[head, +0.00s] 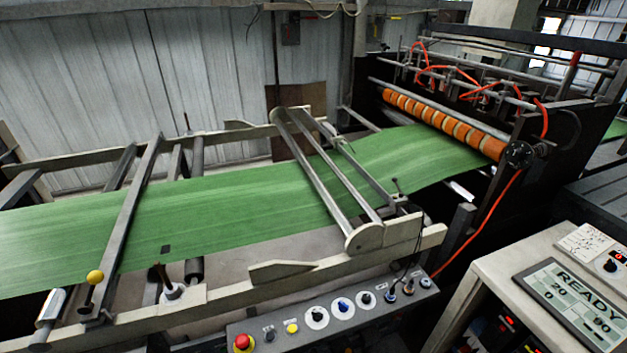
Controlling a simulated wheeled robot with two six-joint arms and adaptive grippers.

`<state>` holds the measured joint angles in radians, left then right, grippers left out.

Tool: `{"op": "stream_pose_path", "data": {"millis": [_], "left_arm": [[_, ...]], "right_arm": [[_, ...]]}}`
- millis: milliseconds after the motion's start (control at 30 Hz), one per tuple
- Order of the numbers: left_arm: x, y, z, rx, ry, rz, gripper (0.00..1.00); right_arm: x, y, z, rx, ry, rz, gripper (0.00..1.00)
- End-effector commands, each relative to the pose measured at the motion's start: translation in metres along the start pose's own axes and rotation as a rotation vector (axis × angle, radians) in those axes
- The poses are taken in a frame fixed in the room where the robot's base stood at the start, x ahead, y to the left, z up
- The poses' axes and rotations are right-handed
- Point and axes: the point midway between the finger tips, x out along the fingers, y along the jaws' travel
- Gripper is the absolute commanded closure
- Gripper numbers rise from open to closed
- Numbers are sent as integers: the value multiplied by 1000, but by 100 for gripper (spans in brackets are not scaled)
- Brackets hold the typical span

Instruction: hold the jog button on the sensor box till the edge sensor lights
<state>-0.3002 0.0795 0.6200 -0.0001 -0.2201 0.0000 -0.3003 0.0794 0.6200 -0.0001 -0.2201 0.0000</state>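A grey control box (330,318) runs along the front of the machine at the bottom centre; it seems to be the sensor box. It has a red mushroom button (243,343), a yellow button (292,328), several dials and small dark or blue fittings at its right end. I cannot read its labels, so I cannot tell which one is the jog button. I cannot make out a lit edge sensor. The green web (230,205) runs across the frame, with a small dark patch near its front edge. Neither of my grippers is in view.
A console with a READY screen (580,300) stands at the lower right. A yellow-knobbed lever (95,277) rises at the lower left. Metal bars (325,180) cross above the web. An orange-ringed roller (440,122) and red hoses are at the back right.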

Motion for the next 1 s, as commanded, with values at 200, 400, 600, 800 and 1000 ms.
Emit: {"op": "stream_pose_path", "data": {"millis": [200,400,600,800,1000], "left_arm": [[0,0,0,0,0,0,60],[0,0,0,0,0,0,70],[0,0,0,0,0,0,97],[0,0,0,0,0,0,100],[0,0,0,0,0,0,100]], "right_arm": [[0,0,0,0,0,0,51],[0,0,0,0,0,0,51],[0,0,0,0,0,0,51],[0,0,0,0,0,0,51],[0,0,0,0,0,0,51]]}}
